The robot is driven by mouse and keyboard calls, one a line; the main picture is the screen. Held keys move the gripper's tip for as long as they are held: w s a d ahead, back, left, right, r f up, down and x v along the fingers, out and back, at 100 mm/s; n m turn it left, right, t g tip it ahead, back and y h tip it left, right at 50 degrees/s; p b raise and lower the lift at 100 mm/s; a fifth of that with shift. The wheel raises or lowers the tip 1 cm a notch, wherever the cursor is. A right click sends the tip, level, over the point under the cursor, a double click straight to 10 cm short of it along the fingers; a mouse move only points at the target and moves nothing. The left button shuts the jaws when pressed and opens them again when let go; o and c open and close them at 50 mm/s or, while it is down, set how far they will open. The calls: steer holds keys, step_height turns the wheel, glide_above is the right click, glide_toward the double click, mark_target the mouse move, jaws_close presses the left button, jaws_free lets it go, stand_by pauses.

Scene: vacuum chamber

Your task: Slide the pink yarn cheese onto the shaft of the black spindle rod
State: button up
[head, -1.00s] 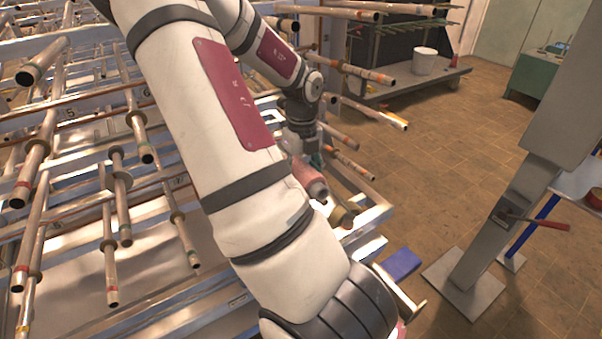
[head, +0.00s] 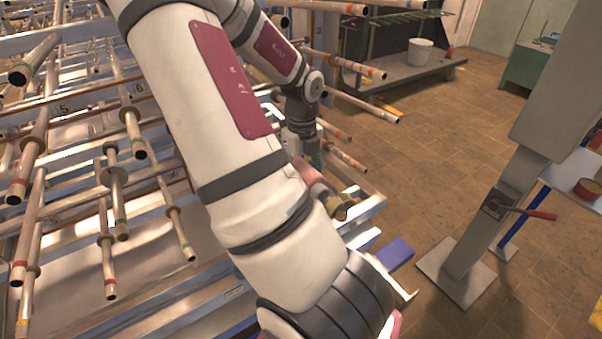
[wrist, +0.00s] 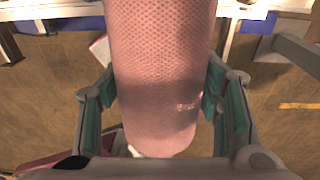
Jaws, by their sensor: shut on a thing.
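The pink yarn cheese (wrist: 160,75) is a ribbed pink cylinder in the wrist view. It fills the space between the green-padded fingers of my gripper (wrist: 165,105), which is shut on it. In the head view my gripper (head: 313,155) is mostly behind my arm, and the cheese (head: 308,174) shows only as a small pink patch. A brownish rod end with a disc (head: 341,206) lies just below and right of the cheese in that view. I cannot tell whether they touch or whether this is the black spindle rod; no rod stands out clearly as black.
A metal rack with several rods (head: 120,185) fills the left. A blue block (head: 397,252) lies at the rack's lower right corner. A grey post (head: 480,235) with a red handle stands at right. Tiled floor between is open.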

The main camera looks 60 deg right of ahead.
steer(key=shift+s+a+r+p, duration=0.1)
steer(key=shift+s+a+p, duration=0.15)
steer(key=shift+s, duration=0.3)
steer(key=shift+s+a+r+p, duration=0.15)
steer(key=shift+s+a, duration=0.15)
steer(key=shift+s, duration=0.25)
steer(key=shift+f, duration=0.1)
steer(key=shift+w+d+f+b, duration=0.2)
steer(key=shift+w+d+b, duration=0.75)
steer(key=shift+w, duration=0.9)
steer(key=shift+w+d+f+b, duration=0.2)
steer(key=shift+w+d+b, duration=0.8)
steer(key=shift+w, duration=0.9)
steer(key=shift+w+d+f+b, duration=0.2)
steer(key=shift+w+d+b, duration=0.75)
steer(key=shift+w, duration=0.9)
stand_by(1.2)
